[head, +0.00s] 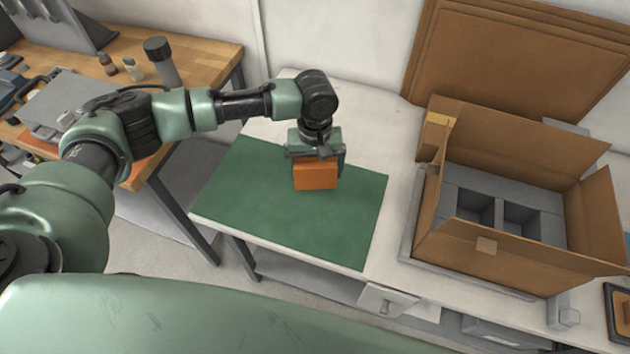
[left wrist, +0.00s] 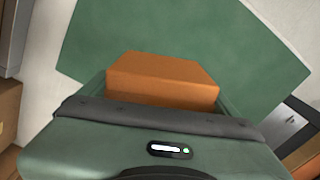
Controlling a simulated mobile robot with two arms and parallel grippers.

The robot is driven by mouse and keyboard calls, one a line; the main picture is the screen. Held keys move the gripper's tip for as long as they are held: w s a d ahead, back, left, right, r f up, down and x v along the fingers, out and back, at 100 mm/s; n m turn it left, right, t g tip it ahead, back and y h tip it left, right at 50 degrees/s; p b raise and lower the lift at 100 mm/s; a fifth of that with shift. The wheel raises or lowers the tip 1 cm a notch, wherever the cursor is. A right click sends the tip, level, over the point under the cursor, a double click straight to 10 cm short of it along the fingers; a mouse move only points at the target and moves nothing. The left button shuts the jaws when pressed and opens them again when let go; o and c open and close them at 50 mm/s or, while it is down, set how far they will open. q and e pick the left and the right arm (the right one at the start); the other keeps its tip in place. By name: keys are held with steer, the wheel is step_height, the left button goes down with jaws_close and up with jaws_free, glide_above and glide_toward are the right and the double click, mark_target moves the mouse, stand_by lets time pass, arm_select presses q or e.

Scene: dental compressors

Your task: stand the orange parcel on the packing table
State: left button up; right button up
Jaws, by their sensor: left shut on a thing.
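The orange parcel (head: 315,176) is a small box at the green mat on the white packing table (head: 268,130). My left gripper (head: 316,160) is above it with its jaws shut on the parcel. In the left wrist view the parcel (left wrist: 160,78) shows between the fingers of the left gripper (left wrist: 160,100), with the green mat behind it. I cannot tell whether its underside touches the mat. My right gripper is not in view.
The green mat (head: 250,215) is bare around the parcel. An open cardboard box (head: 500,262) with a grey divided insert (head: 540,228) stands to the right. A wooden workbench (head: 205,62) with bottles and tools is at the left. Flat cardboard (head: 510,70) leans at the back.

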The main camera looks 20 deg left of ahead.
arm_select(q)
step_height(320, 180, down, 2)
steer(key=shift+f, duration=0.4)
step_height(320, 180, down, 3)
steer(key=shift+f+p, duration=0.2)
steer(key=shift+p, duration=0.1)
steer(key=shift+f, duration=0.2)
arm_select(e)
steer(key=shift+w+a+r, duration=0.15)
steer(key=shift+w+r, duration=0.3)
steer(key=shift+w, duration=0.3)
arm_select(q)
steer(key=shift+f, duration=0.15)
steer(key=o, duration=1.3)
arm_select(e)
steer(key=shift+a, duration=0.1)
